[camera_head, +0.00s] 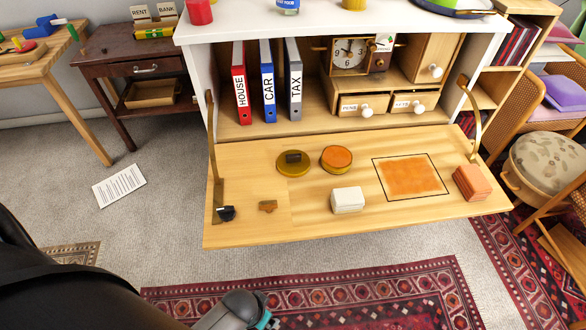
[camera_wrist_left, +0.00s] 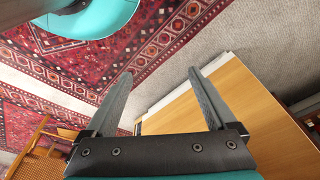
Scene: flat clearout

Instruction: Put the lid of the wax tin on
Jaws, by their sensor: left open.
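A round tin (camera_head: 336,159) with an orange top surface and a darker rim, which looks like the open wax tin, lies on the fold-down wooden flap (camera_head: 240,225). Just left of it, apart, lies a flat olive-yellow disc (camera_head: 294,169), which looks like the lid. A small dark block shows on the disc; whether it is part of it I cannot tell. My left gripper (camera_wrist_left: 160,73) is open and empty in the left wrist view, beside a wooden board's edge and above the rug. Its fingers cannot be made out in the head view. My right gripper is not in view.
The flap also holds a white block (camera_head: 347,200), an orange-brown block (camera_head: 472,183), a dark-outlined orange square (camera_head: 411,177), a small brown piece (camera_head: 268,206) and a black object (camera_head: 226,213). Metal stays flank it. Binders stand behind. The flap's front middle is clear.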

